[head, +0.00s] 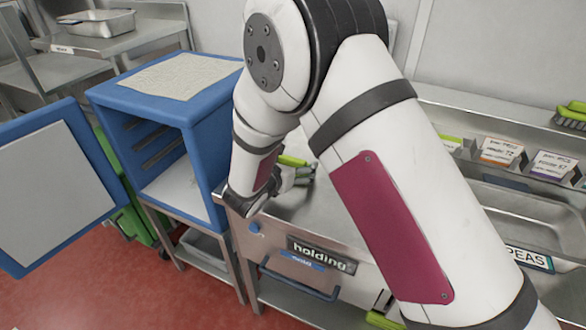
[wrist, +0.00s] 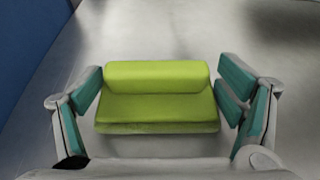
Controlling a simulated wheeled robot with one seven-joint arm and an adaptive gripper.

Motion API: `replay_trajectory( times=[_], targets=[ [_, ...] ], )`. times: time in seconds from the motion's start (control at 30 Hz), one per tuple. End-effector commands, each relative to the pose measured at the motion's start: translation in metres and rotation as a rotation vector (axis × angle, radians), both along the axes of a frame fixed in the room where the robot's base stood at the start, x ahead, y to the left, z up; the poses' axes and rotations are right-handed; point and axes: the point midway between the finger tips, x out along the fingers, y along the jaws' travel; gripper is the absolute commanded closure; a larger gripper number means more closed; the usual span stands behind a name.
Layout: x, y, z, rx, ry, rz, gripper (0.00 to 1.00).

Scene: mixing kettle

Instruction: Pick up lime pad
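The lime pad (wrist: 157,108) is a yellow-green block with a raised back ridge. In the wrist view it lies on a grey metal surface, between the two teal-lined fingers of my gripper (wrist: 165,100). The left finger is very close to the pad's left end, and the right finger is close to its right end. I cannot tell whether either touches. The fingers are spread about as wide as the pad. In the head view my gripper (head: 298,176) is low over the steel counter, and a bit of the lime pad (head: 291,161) shows beside it, mostly hidden by my arm.
An open blue cabinet (head: 205,150) stands directly left of my gripper, its door swung out left. The steel counter (head: 290,205) has a "holding" label on its front. At right are label cards (head: 500,151) and a steel pan (head: 530,232). A green-backed brush (head: 572,116) is at far right.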

Motion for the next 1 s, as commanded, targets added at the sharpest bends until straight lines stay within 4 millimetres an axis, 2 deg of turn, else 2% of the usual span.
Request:
replay_trajectory(
  times=[0.03,0.07,0.13,0.17,0.47,0.63,0.77,1.0],
  targets=[
    [0.000,0.000,0.000,0.000,0.001,0.000,0.36],
    [0.000,0.000,0.000,0.000,0.001,0.000,0.43],
    [0.000,0.000,0.000,0.000,0.001,0.000,0.45],
    [0.000,0.000,0.000,0.000,0.001,0.000,0.51],
    [0.000,0.000,0.003,0.001,0.001,0.000,0.51],
    [0.000,0.001,0.015,0.002,-0.001,0.000,0.51],
    [0.000,0.001,0.034,0.003,-0.003,-0.001,0.51],
    [-0.049,0.019,0.039,0.001,0.002,0.005,0.51]
  ],
)
